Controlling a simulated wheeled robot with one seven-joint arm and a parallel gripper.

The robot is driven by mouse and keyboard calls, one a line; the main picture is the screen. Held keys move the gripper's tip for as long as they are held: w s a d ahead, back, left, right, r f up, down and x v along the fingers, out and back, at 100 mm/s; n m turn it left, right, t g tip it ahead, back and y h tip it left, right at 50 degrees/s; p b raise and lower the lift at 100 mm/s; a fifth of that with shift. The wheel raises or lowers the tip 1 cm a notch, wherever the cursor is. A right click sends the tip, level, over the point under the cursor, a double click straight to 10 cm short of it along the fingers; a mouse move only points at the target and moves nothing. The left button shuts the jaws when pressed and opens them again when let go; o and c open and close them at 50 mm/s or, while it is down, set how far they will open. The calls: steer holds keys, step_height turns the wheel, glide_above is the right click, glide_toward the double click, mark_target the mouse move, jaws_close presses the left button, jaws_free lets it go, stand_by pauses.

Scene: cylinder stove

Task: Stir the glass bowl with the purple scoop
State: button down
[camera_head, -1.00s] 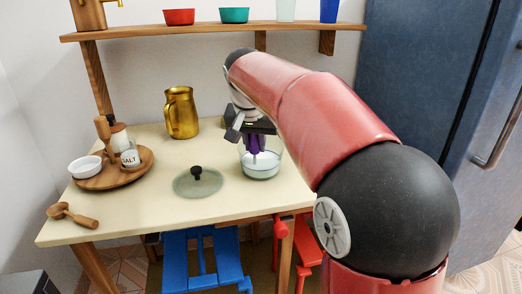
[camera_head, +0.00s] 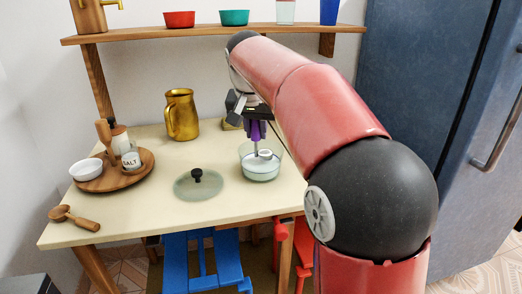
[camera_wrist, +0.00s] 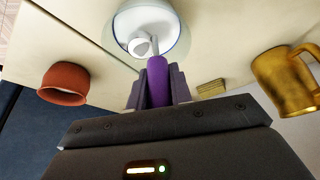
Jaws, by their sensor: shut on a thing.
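My gripper (camera_head: 257,124) is shut on the purple scoop (camera_wrist: 157,82), holding it by its purple handle with the scoop end pointing down. The wrist view shows the handle between my two fingers. The glass bowl (camera_head: 260,173) stands on the table and holds a pale white content. The scoop's light round cup (camera_head: 265,154) is inside the bowl's outline, over the content. The wrist view also shows the bowl (camera_wrist: 180,35) with the cup in it. I cannot tell how deep the cup sits.
A glass lid with a black knob (camera_head: 198,183) lies left of the bowl. A golden pitcher (camera_head: 181,115) stands behind. A wooden tray (camera_head: 103,184) carries a salt jar and a white bowl. A wooden scoop (camera_head: 74,217) lies front left. A reddish-brown pot (camera_wrist: 64,84) shows in the wrist view.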

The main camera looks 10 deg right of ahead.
steer(key=shift+r, duration=3.2)
steer(key=shift+s+r, duration=0.1)
